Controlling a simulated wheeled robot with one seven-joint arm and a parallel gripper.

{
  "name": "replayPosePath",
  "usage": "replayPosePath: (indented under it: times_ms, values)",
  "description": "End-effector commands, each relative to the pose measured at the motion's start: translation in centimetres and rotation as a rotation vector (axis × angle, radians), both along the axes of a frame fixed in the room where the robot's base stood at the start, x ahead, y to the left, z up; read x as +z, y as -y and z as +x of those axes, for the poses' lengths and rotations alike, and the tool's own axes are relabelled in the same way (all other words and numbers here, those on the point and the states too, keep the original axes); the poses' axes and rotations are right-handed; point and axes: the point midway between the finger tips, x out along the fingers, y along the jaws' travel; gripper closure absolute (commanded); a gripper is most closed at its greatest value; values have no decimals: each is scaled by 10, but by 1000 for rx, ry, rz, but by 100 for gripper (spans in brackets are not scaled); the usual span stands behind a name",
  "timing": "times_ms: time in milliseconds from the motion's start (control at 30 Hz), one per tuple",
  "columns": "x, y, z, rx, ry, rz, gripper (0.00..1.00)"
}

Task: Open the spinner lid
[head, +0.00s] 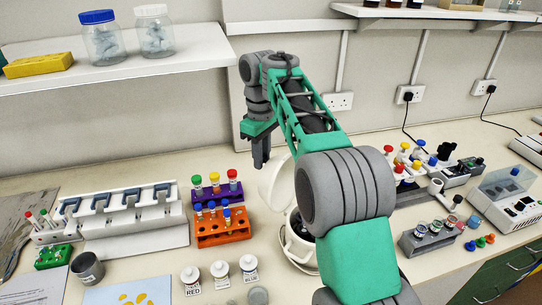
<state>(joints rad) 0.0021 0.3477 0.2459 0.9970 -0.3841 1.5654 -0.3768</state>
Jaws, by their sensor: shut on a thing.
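The spinner (290,256) is a round white device on the bench, with a dark interior showing; my arm covers much of its right side. Its white lid (272,188) stands raised and steeply tilted above the back of the spinner, partly hidden by my arm. My gripper (261,163) points down at the lid's upper left edge and is shut on it; the exact contact is small and hard to see.
Left of the spinner are an orange tube rack (222,238), a purple tube rack (216,198) and a white pipette stand (135,230). Small white bottles (220,272) stand in front. A grey rack (432,240) and a white device (508,200) are at right. A shelf (120,64) overhangs the left.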

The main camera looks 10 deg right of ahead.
Motion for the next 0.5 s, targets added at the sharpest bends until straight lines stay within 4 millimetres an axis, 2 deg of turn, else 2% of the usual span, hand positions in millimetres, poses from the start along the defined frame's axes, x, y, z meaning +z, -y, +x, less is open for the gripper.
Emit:
replayPosePath:
  times_ms: [33,100,500]
  values:
    - [-11,-1,1,-3,-15,0,100]
    - [-14,-4,4,-3,-14,-1,100]
    - [-21,-10,10,-2,-16,-1,100]
